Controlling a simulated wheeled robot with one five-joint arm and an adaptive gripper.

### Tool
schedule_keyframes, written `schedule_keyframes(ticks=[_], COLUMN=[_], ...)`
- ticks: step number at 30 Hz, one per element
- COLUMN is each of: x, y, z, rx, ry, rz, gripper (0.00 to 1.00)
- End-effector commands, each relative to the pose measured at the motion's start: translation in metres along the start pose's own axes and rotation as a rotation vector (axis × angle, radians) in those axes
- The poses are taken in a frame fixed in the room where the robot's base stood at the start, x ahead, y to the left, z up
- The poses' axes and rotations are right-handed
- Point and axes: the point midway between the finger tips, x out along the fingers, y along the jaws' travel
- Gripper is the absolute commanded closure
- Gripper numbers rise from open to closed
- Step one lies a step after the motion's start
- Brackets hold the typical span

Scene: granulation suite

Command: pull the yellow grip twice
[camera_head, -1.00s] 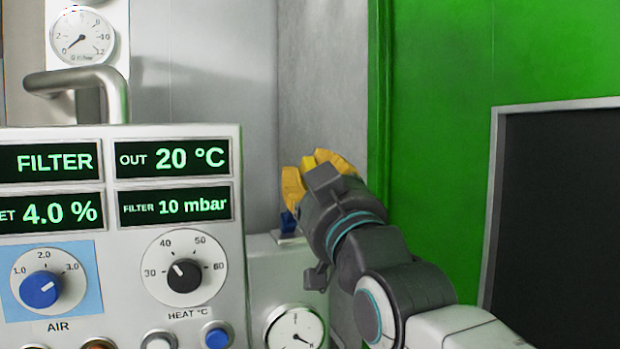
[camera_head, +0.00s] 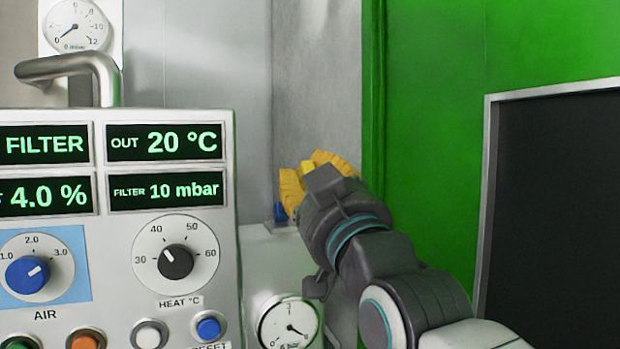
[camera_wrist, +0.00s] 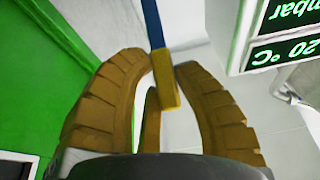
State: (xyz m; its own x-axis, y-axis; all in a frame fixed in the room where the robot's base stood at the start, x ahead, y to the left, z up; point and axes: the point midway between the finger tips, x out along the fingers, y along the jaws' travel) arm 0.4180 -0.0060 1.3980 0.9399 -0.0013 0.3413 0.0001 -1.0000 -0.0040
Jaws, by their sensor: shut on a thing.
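The yellow grip (camera_wrist: 165,80) is a small yellow block at the end of a blue strip (camera_wrist: 152,25) in the wrist view. My gripper (camera_wrist: 160,70) has ribbed yellow fingers, one on each side of the grip, and is shut on it. In the head view, my gripper (camera_head: 308,180) is right of the grey control panel, in front of the grey wall. A blue piece (camera_head: 281,212) shows just left of the fingers, above a pale housing. The fingers and wrist hide most of the grip in the head view.
The control panel (camera_head: 170,290) with displays, knobs and buttons fills the left. A round gauge (camera_head: 288,323) is on the pale housing below my gripper. A green wall (camera_head: 430,50) and a dark framed panel (camera_head: 560,190) are at the right.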

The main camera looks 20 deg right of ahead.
Motion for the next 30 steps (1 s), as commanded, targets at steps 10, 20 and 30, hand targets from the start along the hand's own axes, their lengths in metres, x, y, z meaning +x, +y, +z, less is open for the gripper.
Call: schedule_keyframes(ticks=[10,20,30], x=[-0.003,-0.012,-0.012], y=[-0.002,-0.003,-0.002], z=[0.002,0.011,0.01], rx=[0.005,0.005,0.002], ry=[0.0,-0.002,0.001], rz=[-0.006,-0.007,-0.004], gripper=[0.91,0.65,0.41])
